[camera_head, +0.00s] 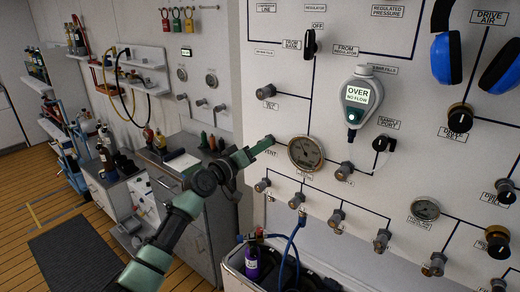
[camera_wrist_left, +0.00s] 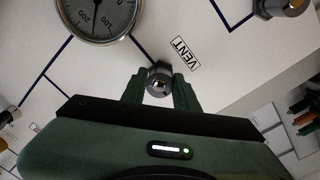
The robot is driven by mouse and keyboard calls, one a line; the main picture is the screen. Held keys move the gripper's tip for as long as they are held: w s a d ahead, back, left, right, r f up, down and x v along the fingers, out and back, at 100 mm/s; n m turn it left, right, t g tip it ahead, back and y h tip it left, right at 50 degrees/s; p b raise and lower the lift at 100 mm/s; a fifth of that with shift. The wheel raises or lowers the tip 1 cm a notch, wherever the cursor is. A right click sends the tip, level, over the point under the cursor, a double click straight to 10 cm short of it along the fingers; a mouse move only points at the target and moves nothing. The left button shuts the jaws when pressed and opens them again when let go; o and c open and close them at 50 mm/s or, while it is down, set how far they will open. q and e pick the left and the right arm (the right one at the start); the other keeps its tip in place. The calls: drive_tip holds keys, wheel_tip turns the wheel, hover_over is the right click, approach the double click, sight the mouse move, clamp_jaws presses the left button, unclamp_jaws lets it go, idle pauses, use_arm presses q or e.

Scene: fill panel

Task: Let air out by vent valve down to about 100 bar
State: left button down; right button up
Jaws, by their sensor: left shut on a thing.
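The vent valve (camera_wrist_left: 160,82) is a small metal knob on the white panel, beside the VENT label (camera_wrist_left: 183,51). My left gripper (camera_wrist_left: 160,88) is shut on it, one green finger on each side in the left wrist view. In the head view my left gripper (camera_head: 264,145) reaches the panel at the valve, mostly hiding it. A round gauge (camera_head: 305,153) is just right of the gripper in the head view. The gauge (camera_wrist_left: 100,14) is cut off at the top of the left wrist view, with 100 and 200 legible; I cannot read its needle reliably. My right gripper is not in view.
A row of small valves (camera_head: 297,201) runs below the gauge. A display (camera_head: 357,95) reading OVER, NO FLOW hangs on the panel. Blue ear defenders (camera_head: 446,57) hang at upper right. A bin with a purple cylinder (camera_head: 251,264) stands below the panel. Floor at left is open.

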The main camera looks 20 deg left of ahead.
use_arm(q)
drive_tip(key=shift+n, duration=0.6)
drive_tip(key=shift+f, duration=0.1)
drive_tip(key=c, duration=1.1)
unclamp_jaws()
drive_tip(key=shift+b+v, duration=0.9)
drive_tip(key=shift+v, duration=3)
